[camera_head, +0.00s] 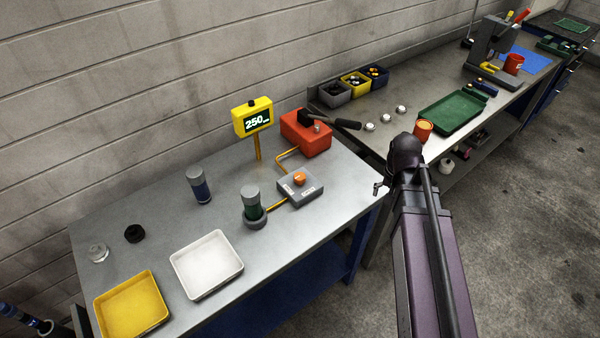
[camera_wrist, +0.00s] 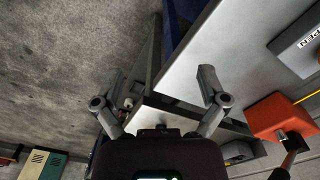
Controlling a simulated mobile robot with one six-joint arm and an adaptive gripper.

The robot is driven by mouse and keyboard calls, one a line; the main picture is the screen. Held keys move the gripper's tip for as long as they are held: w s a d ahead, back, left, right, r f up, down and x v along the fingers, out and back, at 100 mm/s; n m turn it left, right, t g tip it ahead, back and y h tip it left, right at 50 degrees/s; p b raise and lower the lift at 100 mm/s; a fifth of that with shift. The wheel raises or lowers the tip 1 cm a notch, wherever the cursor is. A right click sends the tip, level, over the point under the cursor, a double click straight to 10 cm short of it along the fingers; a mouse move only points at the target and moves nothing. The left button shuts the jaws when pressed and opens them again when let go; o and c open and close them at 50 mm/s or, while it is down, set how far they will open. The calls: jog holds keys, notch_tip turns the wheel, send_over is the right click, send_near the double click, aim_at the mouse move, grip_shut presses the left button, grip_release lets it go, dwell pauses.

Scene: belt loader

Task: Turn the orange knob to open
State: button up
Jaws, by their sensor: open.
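The orange knob (camera_head: 300,178) sits on top of a small grey box (camera_head: 301,191) with white labels, near the right side of the metal table.
An orange-red box (camera_head: 306,133) with a black handle stands behind the knob box, beside a yellow display (camera_head: 252,118) reading 250. A dark green-grey cylinder (camera_head: 252,203) stands left of it. White (camera_head: 207,288) and yellow (camera_head: 103,324) trays lie at the front. A second bench (camera_head: 400,137) stands behind.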

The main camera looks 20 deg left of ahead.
jog(key=w+a+r+m+p, duration=0.1)
jog(key=w+a+r+p, duration=0.15)
jog(key=a, duration=0.45)
jog(key=w+a+r+m+p, duration=0.1)
jog(key=w+a, duration=0.3)
jog(key=a, duration=0.4)
notch_tip(320, 180, up, 3)
jog(key=m+p, duration=0.2)
send_over(300, 176)
jog(key=shift+a+f, duration=0.1)
jog(key=shift+f, duration=0.05)
jog(key=shift+f, duration=0.15)
notch_tip(300, 176, down, 14)
jog(key=b, duration=1.3)
jog(key=shift+r+b, duration=0.25)
jog(key=shift+b, duration=0.1)
jog(key=c, duration=1.1)
